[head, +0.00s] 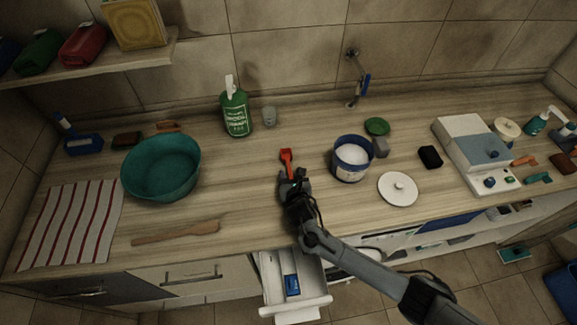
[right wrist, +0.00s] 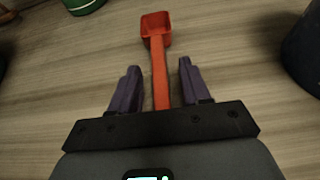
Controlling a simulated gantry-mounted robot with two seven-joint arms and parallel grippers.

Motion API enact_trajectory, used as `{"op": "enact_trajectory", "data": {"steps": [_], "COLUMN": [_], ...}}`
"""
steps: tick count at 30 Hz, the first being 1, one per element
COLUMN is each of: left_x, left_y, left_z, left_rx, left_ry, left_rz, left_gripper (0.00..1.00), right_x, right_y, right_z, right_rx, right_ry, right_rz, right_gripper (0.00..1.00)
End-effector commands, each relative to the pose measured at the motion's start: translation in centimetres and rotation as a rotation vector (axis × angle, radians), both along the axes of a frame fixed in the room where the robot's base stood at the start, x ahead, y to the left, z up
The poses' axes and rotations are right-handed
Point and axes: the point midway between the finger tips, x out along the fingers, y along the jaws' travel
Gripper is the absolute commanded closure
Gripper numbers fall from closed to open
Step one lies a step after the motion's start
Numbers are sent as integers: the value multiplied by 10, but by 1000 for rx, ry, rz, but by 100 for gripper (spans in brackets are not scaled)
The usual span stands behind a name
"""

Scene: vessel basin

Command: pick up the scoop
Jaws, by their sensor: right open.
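The scoop is red-orange with a square bowl and a straight handle. In the head view the scoop (head: 286,158) lies on the wooden counter, its bowl pointing away from me. In the right wrist view the scoop (right wrist: 158,62) has its handle running between the two purple fingers of my right gripper (right wrist: 156,85). The fingers are open, one on each side of the handle, with gaps visible. In the head view my right gripper (head: 294,185) covers the handle's near end. My left gripper is not in view.
A blue tub of white powder (head: 351,172) stands right of the scoop, with a white lid (head: 398,189) beside it. A teal basin (head: 161,182) and wooden paddle (head: 176,233) are to the left. A green bottle (head: 236,112) stands behind. An open drawer (head: 295,303) juts out below.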

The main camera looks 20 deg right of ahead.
Motion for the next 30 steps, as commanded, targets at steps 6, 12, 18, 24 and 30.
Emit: {"op": "enact_trajectory", "data": {"steps": [6,12,18,24,30], "left_x": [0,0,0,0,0], "left_y": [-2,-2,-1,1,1], "left_z": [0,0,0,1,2], "left_rx": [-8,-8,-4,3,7], "left_ry": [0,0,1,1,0], "left_rz": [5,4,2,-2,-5], "left_gripper": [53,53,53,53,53], "right_x": [0,0,0,0,1], "right_y": [0,0,0,0,0], "right_z": [0,0,0,10,42], "right_rx": [0,0,0,1,1], "right_ry": [0,0,0,-2,-5], "right_rz": [0,0,0,0,0], "right_gripper": [73,100,100,100,100]}}
